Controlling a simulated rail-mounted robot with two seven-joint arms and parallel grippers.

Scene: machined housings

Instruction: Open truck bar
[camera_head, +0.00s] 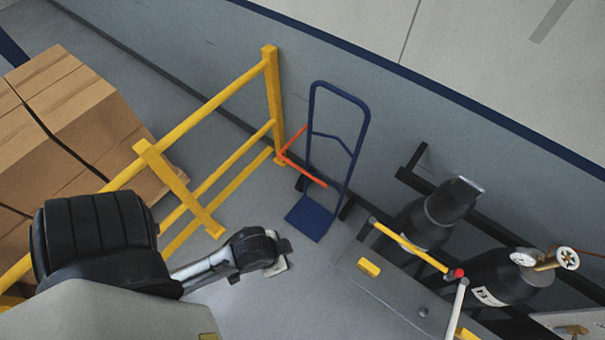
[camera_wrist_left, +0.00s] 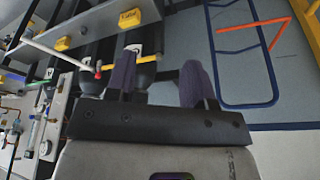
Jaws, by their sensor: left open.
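The blue hand truck (camera_head: 352,150) stands upright against the grey wall in the head view, its footplate on the floor. An orange L-shaped bar (camera_head: 303,170) sticks out from its left side, near the yellow railing. In the left wrist view, the hand truck (camera_wrist_left: 272,80) and orange bar (camera_wrist_left: 250,24) are at the upper right. My left gripper (camera_head: 284,256) is below and left of the hand truck in the head view, apart from it. In the wrist view its two dark fingers (camera_wrist_left: 160,82) are spread, with nothing held between them. My right gripper is not in view.
A yellow railing (camera_head: 200,112) and stacked cardboard boxes (camera_head: 70,110) are on the left. Dark gas cylinders (camera_head: 500,280), a yellow-and-white bar (camera_head: 410,245) with a red end, and a grey bench (camera_head: 385,300) are on the right. Floor around the gripper is clear.

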